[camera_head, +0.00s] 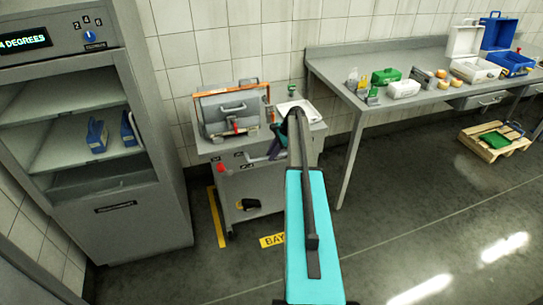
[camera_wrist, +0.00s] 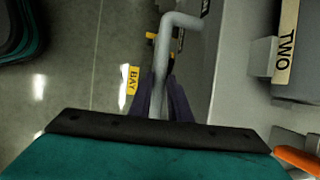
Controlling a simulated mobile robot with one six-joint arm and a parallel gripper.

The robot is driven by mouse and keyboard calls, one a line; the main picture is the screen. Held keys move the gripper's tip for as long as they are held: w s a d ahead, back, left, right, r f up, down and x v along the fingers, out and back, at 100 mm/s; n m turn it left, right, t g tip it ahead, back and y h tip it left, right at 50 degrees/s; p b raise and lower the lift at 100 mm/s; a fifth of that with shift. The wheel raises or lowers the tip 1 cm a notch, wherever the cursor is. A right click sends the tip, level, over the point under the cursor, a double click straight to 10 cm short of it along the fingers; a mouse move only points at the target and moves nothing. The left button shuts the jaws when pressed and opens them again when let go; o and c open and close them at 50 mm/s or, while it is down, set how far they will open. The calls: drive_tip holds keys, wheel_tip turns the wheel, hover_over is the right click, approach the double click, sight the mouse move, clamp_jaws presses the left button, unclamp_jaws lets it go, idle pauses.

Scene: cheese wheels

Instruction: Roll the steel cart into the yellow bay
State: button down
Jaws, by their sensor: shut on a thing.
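The steel cart (camera_head: 265,185) stands against the tiled wall, between the grey cabinet and the workbench. The yellow bay shows as a floor strip (camera_head: 217,215) along the cart's left side and a BAY label (camera_head: 273,240) in front of it. The label also shows in the wrist view (camera_wrist: 133,79). My gripper (camera_head: 277,145) is at the cart's front top edge. In the wrist view my gripper (camera_wrist: 160,100) is shut on the cart's grey bar handle (camera_wrist: 161,65). My arm hides part of the cart's right side and any bay marking behind it.
A grey case (camera_head: 232,110) with an orange frame and a white tray (camera_head: 297,112) sit on the cart. The grey cabinet (camera_head: 135,215) stands close on the left. The workbench (camera_head: 330,85) is at right, a pallet (camera_head: 495,148) farther right. Front floor is clear.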

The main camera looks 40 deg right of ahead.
drive_tip(key=shift+w+d+r, duration=0.15)
drive_tip(key=shift+w+r, duration=0.05)
drive_tip(key=shift+w, duration=0.15)
drive_tip(key=c, duration=1.7)
unclamp_jaws()
drive_tip(key=shift+c, duration=0.2)
drive_tip(key=shift+o, duration=0.5)
drive_tip(key=shift+f, duration=0.1)
drive_tip(key=shift+s, duration=0.1)
drive_tip(key=b+v, duration=0.3)
drive_tip(key=v, duration=1)
drive_tip(key=shift+r, duration=0.35)
drive_tip(key=shift+s+d, duration=0.1)
